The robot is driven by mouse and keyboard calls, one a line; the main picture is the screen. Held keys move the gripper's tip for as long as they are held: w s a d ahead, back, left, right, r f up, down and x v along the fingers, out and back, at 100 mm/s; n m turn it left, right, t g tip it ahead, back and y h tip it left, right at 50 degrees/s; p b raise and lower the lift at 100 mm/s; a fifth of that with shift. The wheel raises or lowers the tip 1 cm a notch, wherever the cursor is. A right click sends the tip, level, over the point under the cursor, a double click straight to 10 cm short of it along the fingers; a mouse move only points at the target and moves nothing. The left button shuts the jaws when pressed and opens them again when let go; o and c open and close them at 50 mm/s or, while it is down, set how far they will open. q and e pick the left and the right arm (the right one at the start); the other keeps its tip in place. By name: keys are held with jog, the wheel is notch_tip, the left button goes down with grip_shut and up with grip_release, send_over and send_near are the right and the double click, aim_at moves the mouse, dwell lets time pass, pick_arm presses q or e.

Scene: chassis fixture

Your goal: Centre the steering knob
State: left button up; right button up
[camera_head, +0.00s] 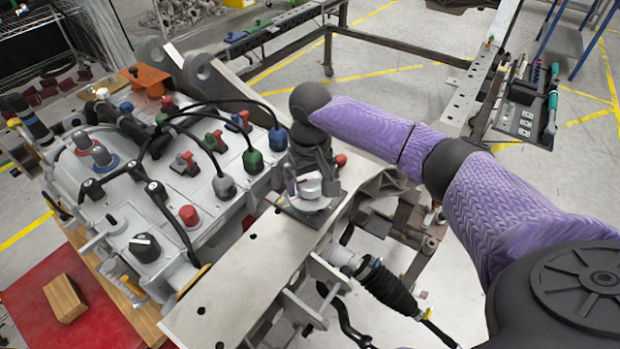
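A pale round knob (312,204) with a dark base plate sits on the grey chassis rail in the head view, and I take it to be the steering knob. A red mark shows on its upper part, but its exact angle is hard to read. My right gripper (311,184) points down at the knob from above, with dark fingers on either side of its upper part. The fingers are apart; whether they touch the knob cannot be told. The fingers and wrist hide the knob's back. My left gripper is not in view.
A grey control box with a black knob (145,247), a red button (189,215), plugs and looping black cables stands left of the chassis rail (240,285). A wooden block (65,298) lies on a red surface at lower left. A shock absorber (385,285) is below right.

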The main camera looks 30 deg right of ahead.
jog(key=c, duration=1)
jog(key=shift+r+p, duration=0.15)
jog(key=shift+p, duration=0.45)
jog(key=n+p, duration=0.3)
jog(key=p, duration=0.1)
jog(key=shift+r, duration=0.15)
jog(key=n+p, duration=0.2)
jog(key=n, duration=0.3)
jog(key=n+p, duration=0.1)
jog(key=n, duration=0.1)
jog(key=shift+f+n, duration=0.2)
jog(key=shift+n, duration=0.1)
jog(key=n, duration=0.3)
jog(key=shift+n, duration=0.3)
jog(key=n, duration=0.3)
jog(key=shift+n+p, duration=0.3)
jog(key=n, duration=0.4)
jog(key=shift+f, duration=0.1)
jog(key=shift+w+n, duration=0.1)
jog(key=shift+n, duration=1)
